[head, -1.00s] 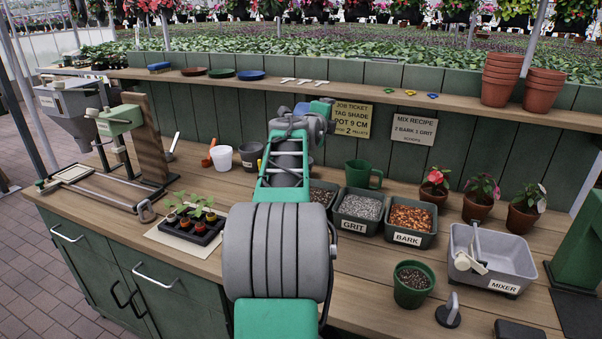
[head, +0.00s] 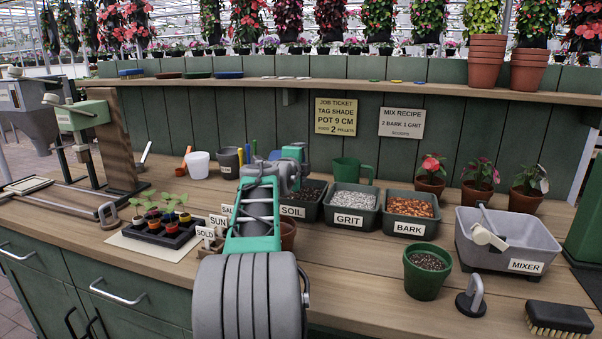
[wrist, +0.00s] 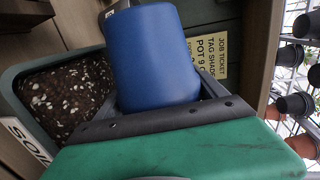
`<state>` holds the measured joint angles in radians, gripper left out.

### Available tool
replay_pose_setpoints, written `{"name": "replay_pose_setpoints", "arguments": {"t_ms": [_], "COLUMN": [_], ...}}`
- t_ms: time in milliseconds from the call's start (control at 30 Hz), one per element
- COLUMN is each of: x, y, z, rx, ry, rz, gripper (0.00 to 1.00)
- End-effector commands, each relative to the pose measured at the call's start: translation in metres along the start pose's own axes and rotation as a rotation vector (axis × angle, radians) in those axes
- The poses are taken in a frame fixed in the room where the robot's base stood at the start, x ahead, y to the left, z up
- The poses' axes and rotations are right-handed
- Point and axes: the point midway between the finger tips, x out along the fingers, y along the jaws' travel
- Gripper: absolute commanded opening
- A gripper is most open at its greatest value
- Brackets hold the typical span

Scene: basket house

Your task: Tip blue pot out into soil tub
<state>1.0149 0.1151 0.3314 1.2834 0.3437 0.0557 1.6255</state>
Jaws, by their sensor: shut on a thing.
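The blue pot (wrist: 155,60) is held between the dark fingers of my gripper (wrist: 160,88) in the wrist view. Its smooth side faces the camera. I cannot see its opening or what is inside it. The soil tub (head: 314,213), a dark green box labelled SOIL, stands on the bench and is partly hidden by my arm in the head view. In the wrist view the tub (wrist: 14,82) lies left of the pot, filled with dark soil with white specks. In the head view my gripper is near the tub's back left, mostly hidden by my own wrist.
The grit tub (head: 349,222) and bark tub (head: 409,228) stand right of the soil tub. A seedling tray (head: 167,238) with small signs is at left. A green pot (head: 425,277) and mixer (head: 510,252) stand at right.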

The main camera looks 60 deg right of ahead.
Motion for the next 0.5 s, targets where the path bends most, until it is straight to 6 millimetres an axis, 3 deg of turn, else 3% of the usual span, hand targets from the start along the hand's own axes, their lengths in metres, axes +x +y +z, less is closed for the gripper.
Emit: {"name": "replay_pose_setpoints", "arguments": {"t_ms": [67,500], "x": [-0.0019,-0.0031], "y": [-0.0086,-0.0134], "z": [0.0003,-0.0024], "rx": [-0.054,-0.499], "ry": [0.011,0.103], "rz": [0.006,0.028], "gripper": [0.36,0.36]}}
